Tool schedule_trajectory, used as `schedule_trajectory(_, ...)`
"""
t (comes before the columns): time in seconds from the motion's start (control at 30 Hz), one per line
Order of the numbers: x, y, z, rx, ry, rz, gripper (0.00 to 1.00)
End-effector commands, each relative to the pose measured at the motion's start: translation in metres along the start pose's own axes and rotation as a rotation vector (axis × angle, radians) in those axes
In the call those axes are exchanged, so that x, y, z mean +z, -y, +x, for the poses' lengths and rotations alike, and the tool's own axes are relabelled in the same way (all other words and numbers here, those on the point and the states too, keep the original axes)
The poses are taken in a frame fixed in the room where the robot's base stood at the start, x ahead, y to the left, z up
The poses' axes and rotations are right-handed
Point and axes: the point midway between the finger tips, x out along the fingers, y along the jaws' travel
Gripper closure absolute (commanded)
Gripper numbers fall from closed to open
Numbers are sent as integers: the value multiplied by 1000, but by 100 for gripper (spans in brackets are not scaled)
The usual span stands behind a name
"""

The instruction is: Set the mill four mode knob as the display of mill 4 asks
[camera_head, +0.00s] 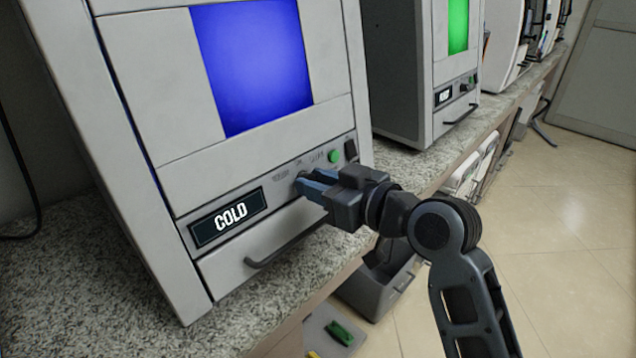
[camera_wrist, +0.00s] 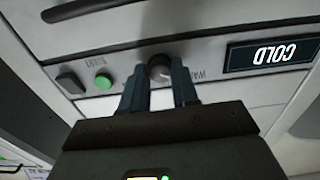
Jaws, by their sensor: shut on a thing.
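The near mill (camera_head: 160,150) has a blue-lit window and a black display (camera_head: 228,216) that reads COLD. The display also shows upside down in the wrist view (camera_wrist: 270,56). My gripper (camera_head: 306,184) is at the panel right of the display, its blue fingers shut on the mode knob (camera_wrist: 159,69). In the wrist view the grey round knob sits between the two fingertips. A label starting "WA" is visible beside it, partly hidden. The knob's pointer is too hidden to read. I see no mill number.
A green button (camera_head: 334,156) and a black switch (camera_head: 350,150) sit right of the knob. A drawer handle (camera_head: 285,247) is below. A second mill (camera_head: 430,80) with a green window stands behind on the granite counter (camera_head: 80,290). A grey bin (camera_head: 375,290) is below the counter.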

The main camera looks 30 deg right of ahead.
Motion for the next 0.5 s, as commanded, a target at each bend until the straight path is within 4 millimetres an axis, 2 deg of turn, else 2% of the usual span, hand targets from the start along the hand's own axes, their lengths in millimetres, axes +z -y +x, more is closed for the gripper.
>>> schedule_trajectory(0.03, 0, 0, 0, 1, 1, 0, 100)
schedule_trajectory(0.07, 0, 0, 0, 1, 1, 0, 70)
schedule_trajectory(0.1, 0, 0, 0, 1, 1, 0, 66)
schedule_trajectory(0.3, 0, 0, 0, 1, 0, 0, 47)
schedule_trajectory(0.5, 0, 0, 0, 0, 0, 1, 45)
